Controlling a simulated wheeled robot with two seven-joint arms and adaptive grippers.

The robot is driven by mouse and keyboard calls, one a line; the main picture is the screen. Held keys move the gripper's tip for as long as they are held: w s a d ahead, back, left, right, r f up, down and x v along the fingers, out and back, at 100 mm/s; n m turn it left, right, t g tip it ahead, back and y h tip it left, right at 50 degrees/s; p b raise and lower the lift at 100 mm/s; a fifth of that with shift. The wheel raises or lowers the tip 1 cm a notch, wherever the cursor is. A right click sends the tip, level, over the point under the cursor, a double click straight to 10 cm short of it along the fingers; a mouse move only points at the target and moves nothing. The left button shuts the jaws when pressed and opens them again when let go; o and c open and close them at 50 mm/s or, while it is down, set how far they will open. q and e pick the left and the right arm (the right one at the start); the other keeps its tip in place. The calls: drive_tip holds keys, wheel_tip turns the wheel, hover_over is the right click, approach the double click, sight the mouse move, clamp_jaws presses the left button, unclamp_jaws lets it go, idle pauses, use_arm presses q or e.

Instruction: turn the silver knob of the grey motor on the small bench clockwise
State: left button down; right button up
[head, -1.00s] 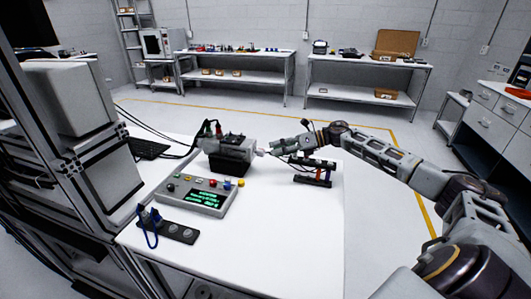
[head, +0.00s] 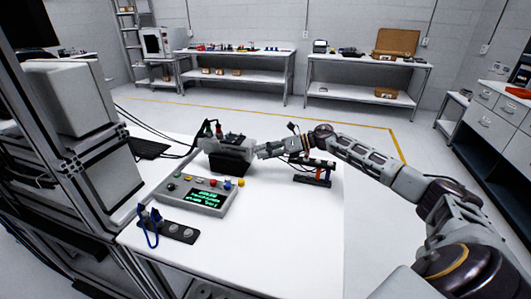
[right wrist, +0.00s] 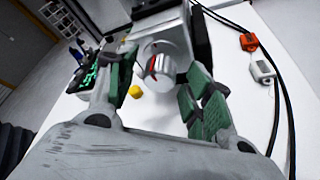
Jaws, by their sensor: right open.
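The grey motor (head: 231,152) sits on a dark mount on the white small bench (head: 275,240). In the right wrist view, its silver knob (right wrist: 159,63) faces me and has a red mark on its face. My right gripper (head: 262,151) is at the motor's right side and covers the knob in the head view. In the right wrist view, its two green-padded fingers (right wrist: 162,72) are open, one on either side of the knob. I cannot tell whether either pad touches it. My left gripper is not in view.
A control box (head: 205,195) with a green display and coloured buttons stands in front of the motor. A dark strip (head: 172,230) with a blue cable lies nearer. A small stand (head: 314,172) with orange parts is right of the motor, close to my right arm.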

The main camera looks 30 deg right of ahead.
drive_tip(key=c, duration=0.7)
drive_tip(key=shift+c, duration=1.2)
drive_tip(key=shift+m+y, duration=0.3)
drive_tip(key=shift+m, duration=0.1)
drive_tip(key=shift+c, duration=0.3)
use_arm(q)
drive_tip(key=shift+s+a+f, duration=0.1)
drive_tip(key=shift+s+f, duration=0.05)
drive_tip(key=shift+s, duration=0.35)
